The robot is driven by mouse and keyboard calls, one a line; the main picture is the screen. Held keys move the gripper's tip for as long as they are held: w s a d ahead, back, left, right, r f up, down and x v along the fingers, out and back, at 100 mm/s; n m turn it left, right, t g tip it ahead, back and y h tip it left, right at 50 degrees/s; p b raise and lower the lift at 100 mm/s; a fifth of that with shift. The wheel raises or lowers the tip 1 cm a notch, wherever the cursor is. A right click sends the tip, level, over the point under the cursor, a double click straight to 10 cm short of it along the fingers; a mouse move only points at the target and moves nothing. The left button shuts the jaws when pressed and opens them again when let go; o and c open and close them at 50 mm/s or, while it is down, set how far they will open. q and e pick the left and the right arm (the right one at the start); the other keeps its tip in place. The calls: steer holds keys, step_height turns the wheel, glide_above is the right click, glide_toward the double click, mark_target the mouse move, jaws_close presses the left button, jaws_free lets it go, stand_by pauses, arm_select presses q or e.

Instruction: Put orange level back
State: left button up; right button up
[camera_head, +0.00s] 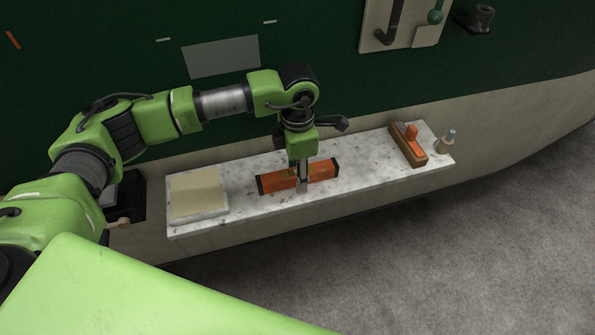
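The orange level (322,172), a long orange bar with dark ends, is on the speckled white shelf (365,155), near its middle. My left gripper (302,186) points down at the level's middle, with its fingers over the bar. The fingers hide part of the level. From this angle I cannot tell whether they are closed on it or whether the bar is slightly raised. My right gripper is not in view.
A beige block or pad (196,192) lies on the shelf's left end. A wooden plane with an orange handle (409,147) and a small bottle-like item (446,142) are at its right end. A panel with handles (408,22) is on the green wall above.

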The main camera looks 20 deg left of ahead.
arm_select(q)
steer(key=shift+r, duration=0.2)
step_height(320, 180, up, 12)
steer(key=b, duration=0.1)
steer(key=shift+b, duration=0.35)
